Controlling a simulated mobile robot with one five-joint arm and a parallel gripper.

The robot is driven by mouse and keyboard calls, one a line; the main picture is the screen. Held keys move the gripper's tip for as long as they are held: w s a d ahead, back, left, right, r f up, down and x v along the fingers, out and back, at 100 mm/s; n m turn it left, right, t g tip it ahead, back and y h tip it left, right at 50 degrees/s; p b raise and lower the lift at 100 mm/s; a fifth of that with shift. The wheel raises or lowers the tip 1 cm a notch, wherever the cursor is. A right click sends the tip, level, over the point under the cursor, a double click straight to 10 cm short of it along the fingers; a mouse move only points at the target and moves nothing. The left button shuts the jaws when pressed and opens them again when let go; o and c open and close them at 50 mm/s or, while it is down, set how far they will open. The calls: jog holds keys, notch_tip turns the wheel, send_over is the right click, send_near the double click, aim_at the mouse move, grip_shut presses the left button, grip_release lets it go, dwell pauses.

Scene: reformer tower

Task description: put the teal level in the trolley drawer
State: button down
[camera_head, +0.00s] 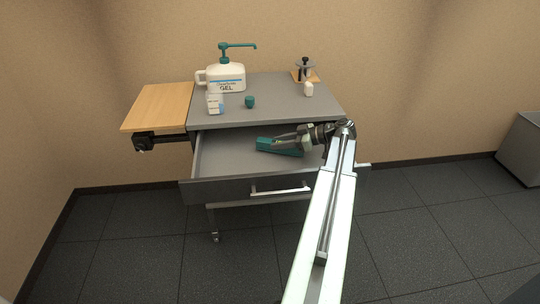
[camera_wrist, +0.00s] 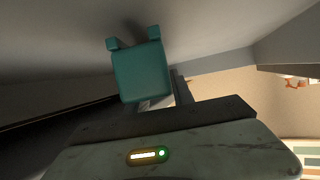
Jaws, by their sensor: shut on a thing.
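The teal level (camera_head: 279,148) is inside the outline of the open trolley drawer (camera_head: 215,155) in the head view. My gripper (camera_head: 289,142) is shut on it, reaching in from the right. In the wrist view the teal level (camera_wrist: 141,72) shows as a blocky teal end beyond the gripper's dark finger edge (camera_wrist: 165,120). I cannot tell whether the level touches the drawer floor. Part of the level is hidden behind the gripper.
The trolley top (camera_head: 275,110) above the drawer holds a gel pump bottle (camera_head: 226,78), a small white box (camera_head: 215,103), a teal cap-like item (camera_head: 249,102) and a white bottle (camera_head: 308,89). A wooden side shelf (camera_head: 160,107) is at left. A grey bin (camera_head: 522,150) stands far right.

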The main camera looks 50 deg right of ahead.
aim_at(269, 140)
jog(key=shift+w+a+r, duration=0.1)
jog(key=shift+w+a, duration=0.1)
jog(key=shift+w, duration=0.05)
jog(key=w, duration=0.1)
jog(key=w+a, duration=0.1)
jog(key=w, duration=0.1)
jog(key=shift+a, duration=0.25)
jog(key=shift+w+f+b, duration=0.1)
jog(key=shift+f+b, duration=0.45)
jog(key=shift+f, duration=0.25)
jog(key=shift+r, duration=0.2)
jog(key=shift+f, duration=0.2)
jog(key=c, duration=1.1)
grip_release()
